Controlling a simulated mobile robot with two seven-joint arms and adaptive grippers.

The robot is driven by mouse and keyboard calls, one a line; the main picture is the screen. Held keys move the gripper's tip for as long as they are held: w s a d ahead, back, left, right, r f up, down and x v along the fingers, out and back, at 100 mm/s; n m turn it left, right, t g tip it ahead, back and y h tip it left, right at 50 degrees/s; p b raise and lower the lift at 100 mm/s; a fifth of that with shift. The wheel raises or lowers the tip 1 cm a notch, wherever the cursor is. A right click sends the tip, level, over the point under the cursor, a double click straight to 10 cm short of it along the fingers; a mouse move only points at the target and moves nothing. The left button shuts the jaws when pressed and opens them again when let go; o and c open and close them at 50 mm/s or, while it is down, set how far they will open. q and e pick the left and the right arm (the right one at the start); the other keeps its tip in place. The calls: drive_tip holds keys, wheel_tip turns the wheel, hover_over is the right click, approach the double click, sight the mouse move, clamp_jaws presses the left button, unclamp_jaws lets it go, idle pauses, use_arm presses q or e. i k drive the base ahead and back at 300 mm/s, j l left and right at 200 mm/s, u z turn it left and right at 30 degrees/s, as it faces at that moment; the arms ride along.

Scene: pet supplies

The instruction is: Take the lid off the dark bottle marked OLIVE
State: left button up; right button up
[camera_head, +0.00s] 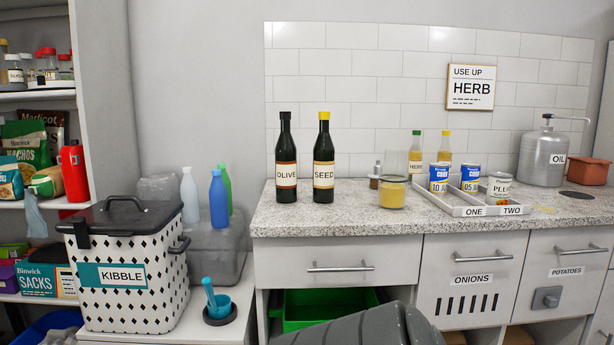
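The dark bottle marked OLIVE (285,155) stands upright on the speckled countertop (330,214), near its left end. Its dark lid (285,115) is on the neck. A similar dark bottle marked SEED (324,150), with a yellow lid, stands just to its right with a narrow gap between them. Neither of my grippers is in view.
A glass jar with yellow contents (391,194) stands right of the bottles. Farther right is a divided tray (450,205) with cans. A KIBBLE bin (125,255) and coloured bottles stand left. The counter in front of the OLIVE bottle is clear.

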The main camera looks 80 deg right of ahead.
sight(283, 115)
drive_tip(key=z, duration=2.5)
